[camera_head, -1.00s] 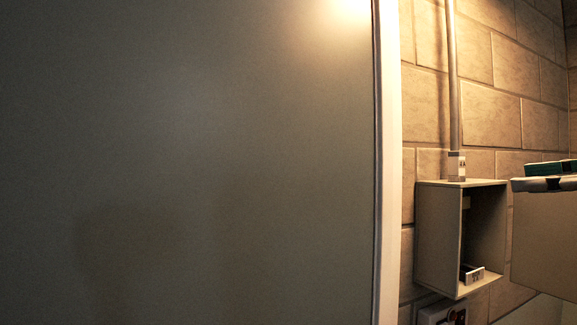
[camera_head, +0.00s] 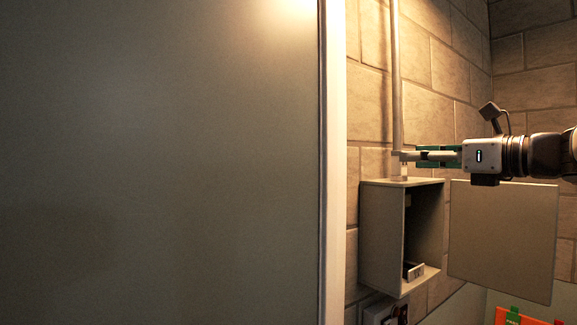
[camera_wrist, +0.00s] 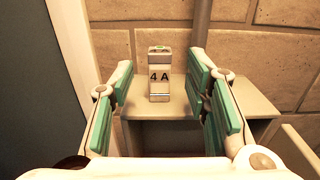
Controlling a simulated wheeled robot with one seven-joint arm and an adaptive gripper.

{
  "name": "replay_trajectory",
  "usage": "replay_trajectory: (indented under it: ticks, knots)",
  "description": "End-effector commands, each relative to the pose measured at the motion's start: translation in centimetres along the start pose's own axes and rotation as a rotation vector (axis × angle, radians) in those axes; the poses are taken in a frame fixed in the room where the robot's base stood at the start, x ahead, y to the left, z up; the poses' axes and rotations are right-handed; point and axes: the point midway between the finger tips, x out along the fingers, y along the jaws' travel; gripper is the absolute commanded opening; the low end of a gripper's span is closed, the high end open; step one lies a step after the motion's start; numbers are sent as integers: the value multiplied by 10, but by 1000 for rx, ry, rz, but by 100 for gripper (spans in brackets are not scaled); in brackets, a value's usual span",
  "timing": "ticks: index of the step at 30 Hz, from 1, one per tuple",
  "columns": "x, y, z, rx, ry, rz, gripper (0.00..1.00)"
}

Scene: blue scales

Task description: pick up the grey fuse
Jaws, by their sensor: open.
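A small grey-white fuse (camera_wrist: 159,76) with a "4 A" label stands upright on top of an open metal box (camera_wrist: 255,95). In the head view the fuse (camera_head: 404,171) shows just below my fingertips, its upper part hidden by them. My gripper (camera_head: 405,156) reaches in from the right, level, at the fuse's upper part. In the wrist view my gripper (camera_wrist: 161,72) is open, with green-padded fingers on either side of the fuse and a visible gap on both sides. Nothing is held.
The box (camera_head: 382,235) hangs on a tiled wall with its door (camera_head: 503,240) swung open to the right. Another small labelled piece (camera_head: 414,271) lies inside it. A vertical pipe (camera_head: 397,70) runs up behind the fuse. A large grey panel (camera_head: 160,160) fills the left.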

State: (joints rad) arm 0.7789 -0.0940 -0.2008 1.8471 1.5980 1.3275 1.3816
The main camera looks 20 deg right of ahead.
Motion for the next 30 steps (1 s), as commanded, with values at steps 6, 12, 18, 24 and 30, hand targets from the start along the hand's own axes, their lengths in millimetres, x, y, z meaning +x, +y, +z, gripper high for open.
replay_trajectory:
  ticks: [6, 12, 18, 24, 30]
  knots:
    - [30, 1, 6, 0, 0, 3, 43]
    - [47, 0, 5, -1, 1, 1, 43]
    - [48, 0, 5, -1, 0, 0, 43]
    - [48, 0, 5, -1, 1, 0, 5]
    - [48, 0, 5, -1, 0, 0, 0]
